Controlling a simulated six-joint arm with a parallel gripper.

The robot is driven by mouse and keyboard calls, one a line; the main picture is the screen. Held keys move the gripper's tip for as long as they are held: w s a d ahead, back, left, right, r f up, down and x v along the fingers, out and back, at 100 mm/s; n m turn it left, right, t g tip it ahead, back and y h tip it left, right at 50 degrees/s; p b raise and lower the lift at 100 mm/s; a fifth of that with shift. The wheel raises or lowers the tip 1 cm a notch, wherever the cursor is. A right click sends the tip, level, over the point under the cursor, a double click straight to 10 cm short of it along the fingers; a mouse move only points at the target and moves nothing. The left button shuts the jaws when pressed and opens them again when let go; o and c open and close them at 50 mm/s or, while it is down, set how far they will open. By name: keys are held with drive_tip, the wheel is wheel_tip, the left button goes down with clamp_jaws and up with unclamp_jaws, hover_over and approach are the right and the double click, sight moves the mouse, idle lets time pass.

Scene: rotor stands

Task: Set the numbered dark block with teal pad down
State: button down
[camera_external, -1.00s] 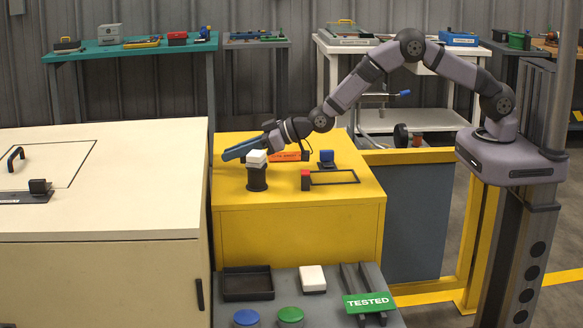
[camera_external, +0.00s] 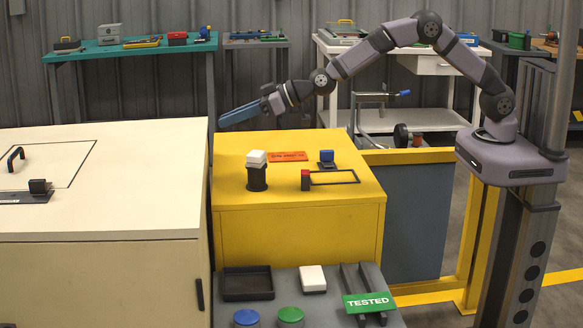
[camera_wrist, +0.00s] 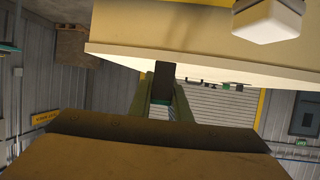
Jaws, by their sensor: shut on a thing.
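My gripper (camera_wrist: 161,98) is shut on the dark block with teal pad (camera_wrist: 162,74), seen between the fingers in the wrist view. The block's dark part is at the top and a teal strip (camera_wrist: 161,101) shows below it. No number can be read on it. In the external view my gripper (camera_external: 224,121) is a long blue-grey shape raised above the far left part of the yellow cabinet (camera_external: 300,222), near the cream cabinet's corner. The held block cannot be made out there.
The cream cabinet (camera_external: 110,218) is left. A grey bench (camera_external: 330,275) is in front.

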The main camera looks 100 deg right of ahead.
drive_tip(key=a+r+p, duration=0.1)
drive_tip(key=a+r, duration=0.4)
drive_tip(key=r, duration=0.1)
drive_tip(key=n+y+p, duration=0.2)
drive_tip(key=p, duration=0.1)
hover_over(331, 183)
wheel_tip(331, 183, down, 11)
drive_tip(key=shift+r, duration=1.5)
drive_tip(key=shift+w+d+f, duration=0.1)
drive_tip(key=shift+d+f, duration=0.05)
drive_tip(key=shift+f, duration=3)
drive_tip(key=shift+f, duration=1.9)
